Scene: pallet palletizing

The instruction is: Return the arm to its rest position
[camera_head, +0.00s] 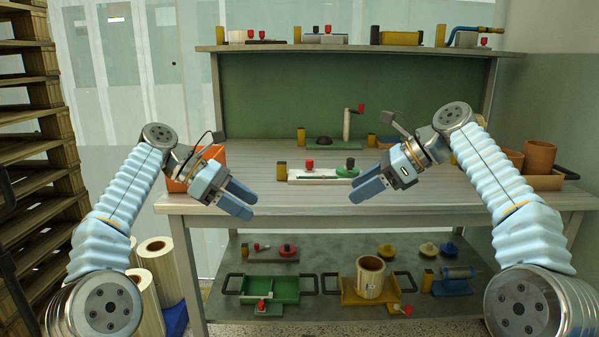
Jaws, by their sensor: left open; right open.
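My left gripper (243,201) is in the head view, left of centre. Its blue fingers point right and down over the front left part of the workbench, apart and with nothing between them. My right gripper (362,186) is right of centre, its blue fingers pointing left and down over the bench. It is open and holds nothing visible. Both arms are raised and bent inward from the lower corners. The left gripper partly covers an orange bin (208,156).
The workbench (300,201) carries a white fixture (318,175) between the grippers and clay-coloured pots (539,156) at right. Its lower shelf (330,309) holds trays and a roll (370,276). Stacked wooden pallets (36,150) stand at far left, near my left arm. More rolls (162,270) stand low left.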

